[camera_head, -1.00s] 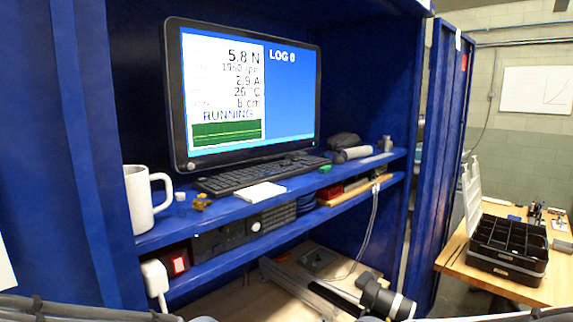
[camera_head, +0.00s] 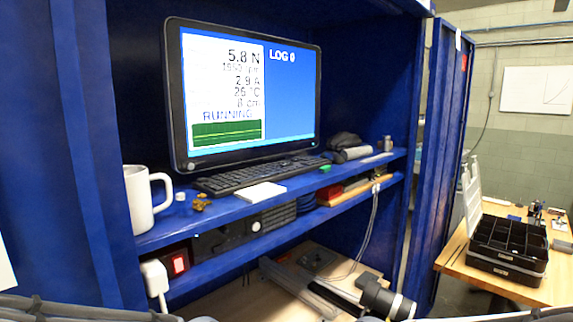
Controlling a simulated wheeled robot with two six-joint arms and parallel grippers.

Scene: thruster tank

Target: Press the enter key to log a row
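A black keyboard (camera_head: 262,174) lies on the upper blue shelf (camera_head: 230,206) in front of the monitor (camera_head: 245,95). The enter key is too small to pick out. The monitor shows 5.8 N, 2.9 A, 26 °C, 8 cm, the word RUNNING, a green graph and "LOG 0". Neither gripper is in view. Only dark cable-like parts, perhaps of my arms, show along the bottom edge.
A white mug (camera_head: 145,199) stands at the shelf's left end. A white pad (camera_head: 260,192) lies in front of the keyboard. A red-lit switch (camera_head: 179,263) is on the lower shelf. A wooden table with a black organizer (camera_head: 507,250) stands at right.

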